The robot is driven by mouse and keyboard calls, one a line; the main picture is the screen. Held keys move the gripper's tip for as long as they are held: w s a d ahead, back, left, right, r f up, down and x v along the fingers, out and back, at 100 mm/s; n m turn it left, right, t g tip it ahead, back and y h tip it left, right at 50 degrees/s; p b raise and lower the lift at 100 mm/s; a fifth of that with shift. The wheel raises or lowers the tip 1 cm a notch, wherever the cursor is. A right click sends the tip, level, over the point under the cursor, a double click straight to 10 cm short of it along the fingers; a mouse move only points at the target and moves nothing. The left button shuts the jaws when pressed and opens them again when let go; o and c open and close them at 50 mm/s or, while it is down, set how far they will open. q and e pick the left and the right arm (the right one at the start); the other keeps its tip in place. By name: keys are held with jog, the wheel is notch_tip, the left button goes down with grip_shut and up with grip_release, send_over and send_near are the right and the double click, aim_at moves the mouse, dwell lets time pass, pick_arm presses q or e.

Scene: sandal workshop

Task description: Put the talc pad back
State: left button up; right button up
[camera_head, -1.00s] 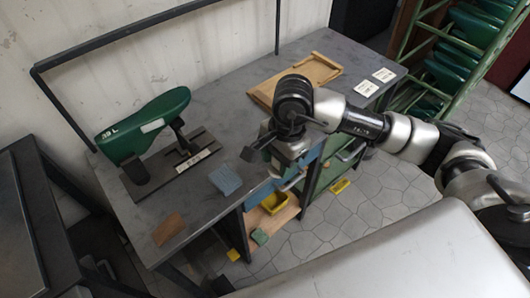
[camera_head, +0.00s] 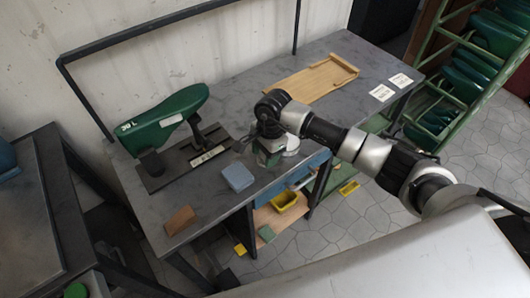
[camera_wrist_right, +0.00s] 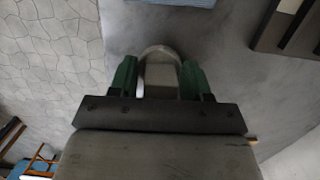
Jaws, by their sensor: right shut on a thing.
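My right gripper (camera_head: 264,158) is over the front edge area of the grey workbench (camera_head: 225,205), just right of a light blue pad (camera_head: 238,177). In the right wrist view, its green fingers (camera_wrist_right: 160,80) are shut on a pale, rounded block (camera_wrist_right: 160,70), apparently the talc pad. The bench top lies beyond it, and the blue pad's edge (camera_wrist_right: 172,2) shows at the top. Whether the held block touches the bench, I cannot tell. My left gripper is out of view.
A green last marked 38 L (camera_head: 160,122) sits on a dark stand left of the blue pad. A brown block (camera_head: 180,219) lies near the front edge. A wooden tray (camera_head: 312,82) and white cards (camera_head: 382,93) are at the right. A yellow bin (camera_head: 284,200) stands below.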

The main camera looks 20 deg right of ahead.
jog(key=shift+f, duration=0.25)
jog(key=shift+f, duration=0.1)
jog(key=o, duration=0.9)
jog(key=shift+c, duration=0.2)
notch_tip(320, 180, up, 12)
jog(key=d, duration=0.1)
jog(key=shift+w+d+b, duration=0.3)
jog(key=shift+d+b, duration=0.05)
jog(key=shift+b, duration=0.1)
jog(key=shift+a, duration=0.1)
